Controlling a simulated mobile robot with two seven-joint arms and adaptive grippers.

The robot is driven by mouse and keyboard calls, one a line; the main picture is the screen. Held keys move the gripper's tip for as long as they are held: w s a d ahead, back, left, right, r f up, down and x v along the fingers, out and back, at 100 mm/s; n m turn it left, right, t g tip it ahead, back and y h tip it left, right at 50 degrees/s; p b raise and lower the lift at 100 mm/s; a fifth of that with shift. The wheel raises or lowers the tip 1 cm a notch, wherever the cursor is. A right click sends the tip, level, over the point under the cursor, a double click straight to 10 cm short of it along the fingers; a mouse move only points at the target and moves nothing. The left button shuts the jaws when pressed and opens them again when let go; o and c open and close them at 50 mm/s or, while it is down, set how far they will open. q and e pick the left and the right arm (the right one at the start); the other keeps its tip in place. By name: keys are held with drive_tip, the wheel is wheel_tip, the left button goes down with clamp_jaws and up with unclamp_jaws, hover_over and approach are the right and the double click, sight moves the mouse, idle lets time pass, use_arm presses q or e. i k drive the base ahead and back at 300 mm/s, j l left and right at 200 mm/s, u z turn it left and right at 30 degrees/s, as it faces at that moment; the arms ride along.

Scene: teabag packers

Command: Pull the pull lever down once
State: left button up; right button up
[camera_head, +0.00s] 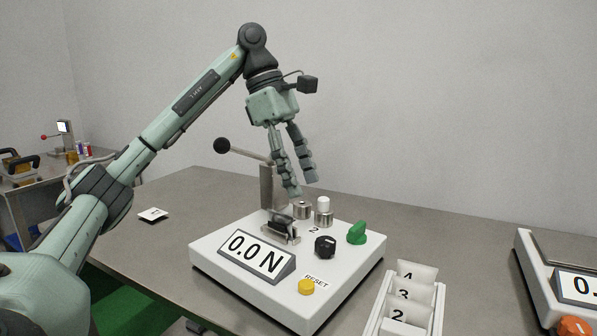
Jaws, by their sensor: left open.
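The pull lever is a thin rod with a black ball knob (222,145) at its left end. It rises to the left from a grey metal post (267,187) on a white tester box (340,275). The box's display (257,256) reads 0.0 N. My left gripper (305,188) hangs fingers-down above the box, to the right of the post and the knob. It is open and its fingers look empty. One finger passes in front of the lever's right end; I cannot tell whether they touch. My right gripper is not in view.
The box carries a green knob (357,233), a black knob (325,246), a yellow reset button (306,287) and metal cylinders (323,215). A rack of numbered packets (412,300) stands right of it. A card (153,215) lies on the table at left. Another device (545,270) is at far right.

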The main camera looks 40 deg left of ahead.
sight(221, 146)
drive_tip(key=k, duration=1.5)
